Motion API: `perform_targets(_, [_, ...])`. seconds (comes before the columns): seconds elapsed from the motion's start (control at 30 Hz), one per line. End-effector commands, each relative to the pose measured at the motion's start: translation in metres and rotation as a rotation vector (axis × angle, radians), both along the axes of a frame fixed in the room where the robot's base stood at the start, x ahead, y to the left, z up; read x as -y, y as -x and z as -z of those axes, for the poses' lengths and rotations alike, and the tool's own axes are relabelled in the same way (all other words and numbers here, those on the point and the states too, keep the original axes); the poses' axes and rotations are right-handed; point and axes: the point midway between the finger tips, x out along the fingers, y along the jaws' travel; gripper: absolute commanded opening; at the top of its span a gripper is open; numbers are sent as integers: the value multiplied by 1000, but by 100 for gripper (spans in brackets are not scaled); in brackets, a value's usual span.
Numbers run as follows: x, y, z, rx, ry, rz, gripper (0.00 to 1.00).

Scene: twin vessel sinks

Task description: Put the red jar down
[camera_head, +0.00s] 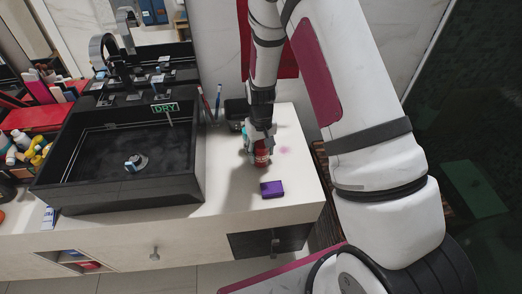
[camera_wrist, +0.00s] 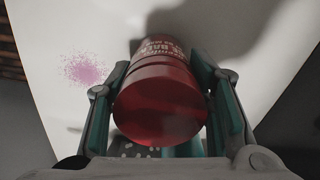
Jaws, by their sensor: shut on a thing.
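The red jar (camera_wrist: 160,100) is between the two fingers of my gripper (camera_wrist: 162,108) in the wrist view, with its red end towards the camera and pale lettering on its side. My gripper is shut on it, one finger on each side. In the head view the red jar (camera_head: 262,156) shows just below my gripper (camera_head: 260,143), over the white counter (camera_head: 228,180) to the right of the black sink. The jar looks roughly upright. I cannot tell whether its lower end touches the counter.
A purple box (camera_head: 272,189) lies just in front of the jar, near the counter's front edge. A pink speckled patch (camera_wrist: 84,70) marks the counter beside the jar. The black sink (camera_head: 120,190) stands to the left. A dark container (camera_head: 236,110) stands behind.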

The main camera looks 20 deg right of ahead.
Motion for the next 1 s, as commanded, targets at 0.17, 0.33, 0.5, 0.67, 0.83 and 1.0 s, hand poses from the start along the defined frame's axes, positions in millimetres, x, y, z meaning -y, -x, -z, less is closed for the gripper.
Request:
perform_targets(0.17, [0, 0, 3, 0, 0, 0, 51])
perform_targets(0.33, [0, 0, 3, 0, 0, 0, 67])
perform_targets(0.5, [0, 0, 3, 0, 0, 0, 67])
perform_targets(0.67, [0, 0, -4, 1, 0, 0, 67])
perform_targets(0.83, [0, -2, -31, 6, 0, 1, 67])
perform_targets(1.0, [0, -2, -67, 6, 0, -1, 67])
